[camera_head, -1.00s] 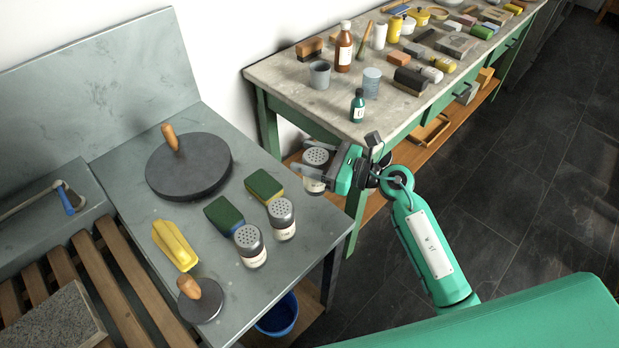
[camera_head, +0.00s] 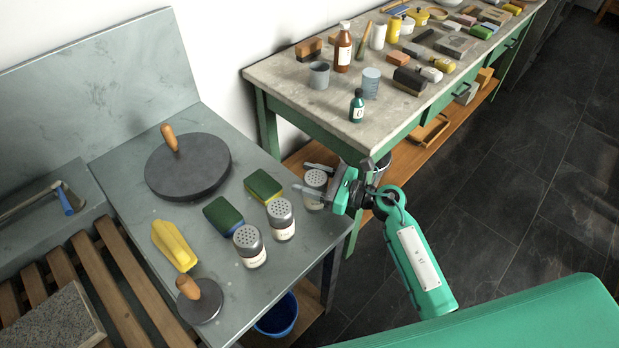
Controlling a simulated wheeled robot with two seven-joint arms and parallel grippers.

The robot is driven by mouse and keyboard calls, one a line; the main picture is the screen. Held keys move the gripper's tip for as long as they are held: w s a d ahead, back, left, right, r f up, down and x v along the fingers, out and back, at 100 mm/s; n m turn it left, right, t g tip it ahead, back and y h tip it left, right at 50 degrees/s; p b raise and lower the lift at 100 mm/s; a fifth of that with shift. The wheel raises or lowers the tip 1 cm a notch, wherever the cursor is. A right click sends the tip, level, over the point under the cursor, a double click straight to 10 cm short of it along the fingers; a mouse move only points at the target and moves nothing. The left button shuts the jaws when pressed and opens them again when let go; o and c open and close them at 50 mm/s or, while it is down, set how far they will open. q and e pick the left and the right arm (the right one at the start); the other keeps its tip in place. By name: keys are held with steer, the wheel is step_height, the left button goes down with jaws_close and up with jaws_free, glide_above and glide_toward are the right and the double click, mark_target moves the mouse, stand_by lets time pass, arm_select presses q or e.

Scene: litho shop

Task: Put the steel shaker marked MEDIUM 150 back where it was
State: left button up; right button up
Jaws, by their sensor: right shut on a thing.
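My right gripper (camera_head: 304,183) is shut on a steel shaker (camera_head: 315,195) with a perforated lid and a pale label. It holds the shaker upright at the right edge of the grey stone counter (camera_head: 215,270); I cannot tell whether its base touches the surface. Two similar shakers stand on the counter to its left, the nearer one (camera_head: 249,247) and the middle one (camera_head: 281,221). The label lettering is too small to read, so I cannot tell which one is MEDIUM 150. My left gripper is out of view.
Two green-topped sponges (camera_head: 223,215) (camera_head: 263,186) lie left of the shakers. A round dark slab with a wooden handle (camera_head: 188,170), a yellow object (camera_head: 174,246) and a small handled disc (camera_head: 201,303) share the counter. A crowded bench (camera_head: 300,90) stands behind.

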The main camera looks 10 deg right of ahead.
mark_target(326, 185)
steer(key=o, duration=1)
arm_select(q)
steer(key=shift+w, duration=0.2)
arm_select(e)
steer(key=shift+r, duration=0.15)
steer(key=shift+s+d, duration=0.15)
steer(key=shift+d, duration=0.15)
steer(key=v, duration=0.1)
steer(key=b+v, duration=0.1)
steer(key=v, duration=0.1)
steer(key=shift+s+d+f, duration=0.15)
steer(key=shift+d+f, duration=0.05)
steer(key=shift+f, duration=0.05)
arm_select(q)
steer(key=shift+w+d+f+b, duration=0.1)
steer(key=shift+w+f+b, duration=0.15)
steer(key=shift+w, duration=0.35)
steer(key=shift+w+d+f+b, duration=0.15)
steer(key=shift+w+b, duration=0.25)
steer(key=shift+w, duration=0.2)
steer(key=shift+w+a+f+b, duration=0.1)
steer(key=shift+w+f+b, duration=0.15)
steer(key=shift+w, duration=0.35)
arm_select(e)
steer(key=v, duration=0.8)
steer(key=shift+r, duration=0.3)
steer(key=shift+a, duration=0.1)
